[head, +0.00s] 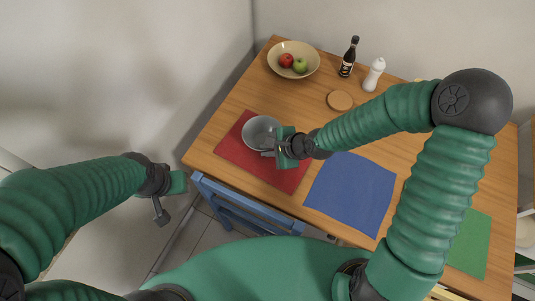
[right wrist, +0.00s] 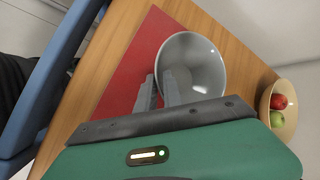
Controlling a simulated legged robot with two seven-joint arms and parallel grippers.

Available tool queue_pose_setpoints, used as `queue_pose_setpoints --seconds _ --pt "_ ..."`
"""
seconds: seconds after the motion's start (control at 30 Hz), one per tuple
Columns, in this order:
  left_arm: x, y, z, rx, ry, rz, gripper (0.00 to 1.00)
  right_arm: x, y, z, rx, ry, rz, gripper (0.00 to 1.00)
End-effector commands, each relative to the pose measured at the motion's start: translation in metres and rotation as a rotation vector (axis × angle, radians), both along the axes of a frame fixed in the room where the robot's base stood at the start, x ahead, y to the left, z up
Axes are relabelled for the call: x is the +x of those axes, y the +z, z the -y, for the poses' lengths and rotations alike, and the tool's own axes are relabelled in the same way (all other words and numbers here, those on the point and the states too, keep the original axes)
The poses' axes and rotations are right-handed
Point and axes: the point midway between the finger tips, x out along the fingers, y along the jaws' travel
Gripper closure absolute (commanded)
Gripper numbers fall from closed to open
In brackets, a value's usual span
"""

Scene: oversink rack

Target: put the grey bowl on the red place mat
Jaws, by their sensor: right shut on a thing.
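The grey bowl (head: 257,128) is upright over the red place mat (head: 228,146), toward its far side. My right gripper (head: 268,146) is shut on the bowl's near rim. In the right wrist view the two fingers (right wrist: 159,88) pinch the wall of the bowl (right wrist: 200,62), which looks empty. The mat (right wrist: 138,62) shows beside and under it there. I cannot tell whether the bowl touches the mat or hangs just above it. My left gripper (head: 165,200) is off the table at the left, away from the bowl; its jaw opening is unclear.
A blue mat (head: 350,195) and a green mat (head: 470,245) lie to the right. A fruit bowl (head: 293,70), dark bottle (head: 349,58), white shaker (head: 373,75) and round coaster (head: 340,100) stand at the back. A blue chair (head: 245,209) is at the front edge.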

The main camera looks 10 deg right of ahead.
Motion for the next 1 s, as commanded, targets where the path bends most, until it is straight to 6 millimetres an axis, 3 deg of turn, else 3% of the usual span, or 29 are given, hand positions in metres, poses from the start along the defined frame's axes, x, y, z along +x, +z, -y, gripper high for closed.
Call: queue_pose_setpoints --seconds 0.1,0.3,0.33,0.5,0.83,1.0 --pt "0.000 -0.011 0.000 0.000 0.000 0.000 0.64 -0.001 -0.025 -0.001 0.000 0.002 -0.003 1.00" --pt "0.000 -0.010 0.000 0.000 0.000 -0.001 0.64 0.000 -0.028 0.000 0.000 0.000 0.000 1.00" --pt "0.000 -0.010 0.000 0.000 0.000 -0.001 0.64 0.000 -0.028 0.001 -0.001 0.000 -0.001 0.88" --pt "0.000 -0.010 0.000 0.000 0.000 0.000 0.64 -0.001 -0.028 0.001 0.000 0.000 -0.001 0.67" --pt "0.000 -0.007 0.000 0.000 0.000 0.000 0.64 -0.002 -0.024 0.002 0.000 -0.001 0.000 0.67" --pt "0.000 0.007 0.000 0.000 0.000 0.000 0.64 -0.014 0.004 0.017 -0.001 -0.004 0.001 0.67"
